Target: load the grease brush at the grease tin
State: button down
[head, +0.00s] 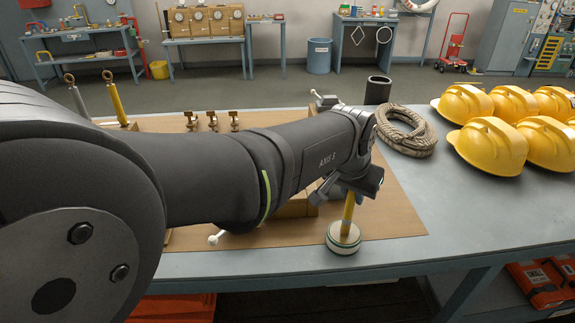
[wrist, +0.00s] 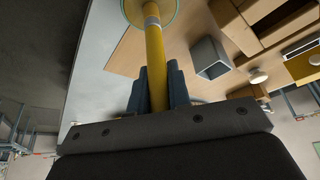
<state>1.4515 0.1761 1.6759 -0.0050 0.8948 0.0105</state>
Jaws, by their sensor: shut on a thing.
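The grease brush has a yellow handle (head: 348,212) and stands nearly upright in my gripper (head: 352,190). In the wrist view the blue-grey fingers (wrist: 157,88) are shut on the yellow handle (wrist: 155,55), which has a pale band near its far end. The grease tin (head: 343,242) is a low round pale tin with green bands, near the front edge of the bench. The brush's lower end meets the tin's top; its bristles are hidden. In the wrist view the tin's round rim (wrist: 172,14) shows around that end, cut off by the frame.
A coiled rope (head: 408,132), a dark open cylinder (head: 378,90) and several yellow helmets (head: 487,145) stand beyond. My arm hides much of the board.

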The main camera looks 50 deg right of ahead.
dwell(0.5)
jog(key=shift+r, duration=3.45)
